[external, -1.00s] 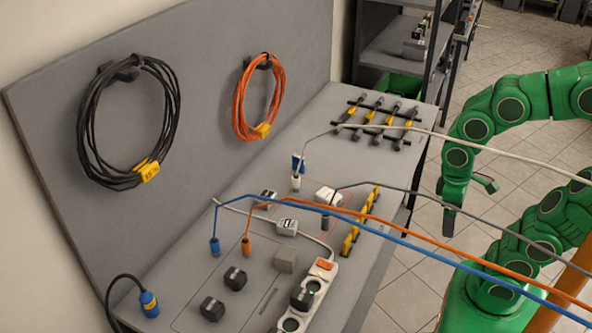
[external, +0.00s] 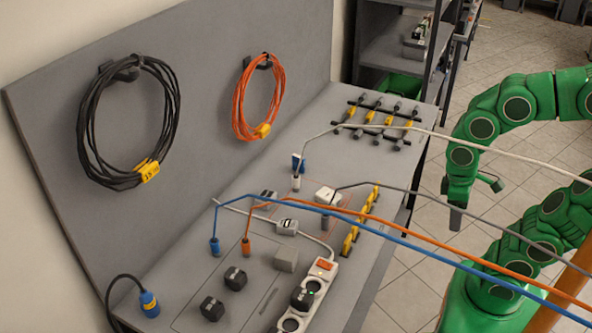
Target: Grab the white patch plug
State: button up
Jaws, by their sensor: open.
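The white patch plug (external: 296,183) stands upright on the grey bench, with a small blue and white piece (external: 299,163) just above it. A white cable (external: 450,133) rises from there and runs off to the right. My gripper (external: 477,201) is at the right, beyond the bench edge and over the tiled floor. It is open and empty, its fingers pointing down, well apart from the plug. A blue plug (external: 214,246), an orange plug (external: 248,247) and a dark grey plug (external: 326,222) stand nearer on the bench, each with its own cable.
Blue, orange and grey cables cross the space between the bench and my arm. Cable coils hang on the back panel (external: 200,80). A shelf (external: 395,45) stands behind.

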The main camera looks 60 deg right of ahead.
jog(key=w+a+r+m+t+y, duration=0.1)
jog(key=w+a+r+m+y, duration=0.25)
jog(key=w, duration=0.55)
jog(key=w+a+r+m+y, duration=0.2)
jog(key=w+r+m, duration=0.15)
jog(key=w, duration=0.55)
jog(key=w+d+m+t+y, duration=0.2)
jog(key=w+d+m, duration=0.25)
jog(key=w, duration=0.55)
jog(key=w+d+m+t+y, duration=0.3)
jog(key=w+m, duration=0.3)
jog(key=w, duration=0.3)
jog(key=w+d+f+m+t, duration=0.1)
jog(key=w+d+m+t, duration=0.3)
jog(key=d, duration=0.4)
jog(key=w+d+f+m+t, duration=0.1)
jog(key=w+d+f+m, duration=0.1)
jog(key=w+d+m, duration=0.45)
jog(key=n, duration=0.1)
send_near(292, 192)
jog(key=shift+h, duration=0.35)
jog(key=r, duration=0.1)
jog(key=a+r, duration=0.1)
jog(key=w+a+r, duration=0.1)
jog(key=r, duration=0.1)
jog(key=shift+w, duration=0.1)
jog(key=shift+f, duration=0.5)
jog(key=shift+x, duration=3.85)
